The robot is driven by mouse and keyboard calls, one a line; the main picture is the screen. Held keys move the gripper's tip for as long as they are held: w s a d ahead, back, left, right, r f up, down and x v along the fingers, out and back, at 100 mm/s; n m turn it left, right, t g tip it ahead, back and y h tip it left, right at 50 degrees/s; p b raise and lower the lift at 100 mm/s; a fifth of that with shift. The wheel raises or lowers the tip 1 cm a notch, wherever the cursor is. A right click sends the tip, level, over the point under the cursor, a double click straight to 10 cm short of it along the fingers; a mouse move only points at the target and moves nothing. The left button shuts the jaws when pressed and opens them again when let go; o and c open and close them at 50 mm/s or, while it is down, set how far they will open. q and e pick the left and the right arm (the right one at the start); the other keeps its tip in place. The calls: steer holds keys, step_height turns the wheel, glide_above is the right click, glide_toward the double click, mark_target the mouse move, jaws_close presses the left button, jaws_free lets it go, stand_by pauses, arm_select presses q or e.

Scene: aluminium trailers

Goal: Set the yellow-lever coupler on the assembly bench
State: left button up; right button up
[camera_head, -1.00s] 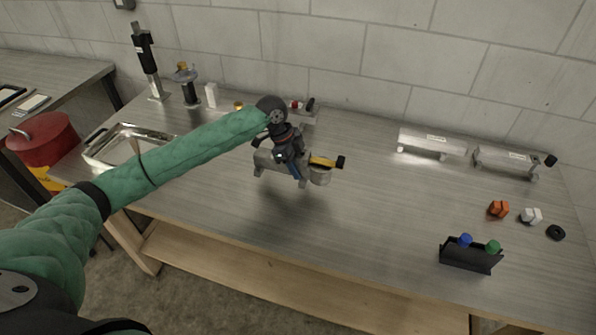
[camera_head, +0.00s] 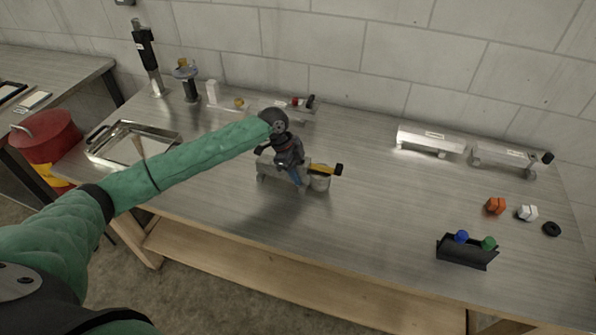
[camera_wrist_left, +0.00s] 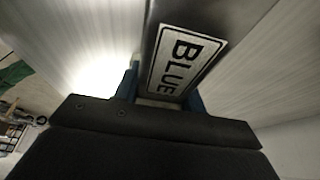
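The yellow-lever coupler (camera_head: 319,183) is grey metal with a yellow lever (camera_head: 325,169) that ends in a black knob. It is low over the middle of the assembly bench (camera_head: 370,235); I cannot tell whether it touches the top. My left gripper (camera_head: 297,177) is over the coupler's body with its blue fingers on either side, shut on it. In the left wrist view the coupler's grey body (camera_wrist_left: 148,92) lies between the blue fingers and carries a "BLUE" label (camera_wrist_left: 183,62). My right gripper is out of view.
Two more grey couplers (camera_head: 430,140) (camera_head: 503,158) stand at the back right, and another (camera_head: 290,110) behind my gripper. A metal tray (camera_head: 108,150) is at the left. A black holder (camera_head: 466,253) with blue and green caps stands front right. The bench's centre right is clear.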

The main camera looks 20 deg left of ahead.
arm_select(q)
steer(key=o, duration=0.4)
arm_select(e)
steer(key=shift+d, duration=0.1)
arm_select(q)
steer(key=shift+r, duration=0.15)
steer(key=shift+a+r, duration=0.1)
steer(key=shift+r, duration=0.05)
steer(key=b+v, duration=0.3)
steer(key=v, duration=0.7)
steer(key=shift+a+r+b, duration=0.15)
steer(key=shift+r+b, duration=0.1)
steer(key=shift+b, duration=0.05)
steer(key=shift+a+r, duration=0.2)
steer(key=shift+r, duration=0.3)
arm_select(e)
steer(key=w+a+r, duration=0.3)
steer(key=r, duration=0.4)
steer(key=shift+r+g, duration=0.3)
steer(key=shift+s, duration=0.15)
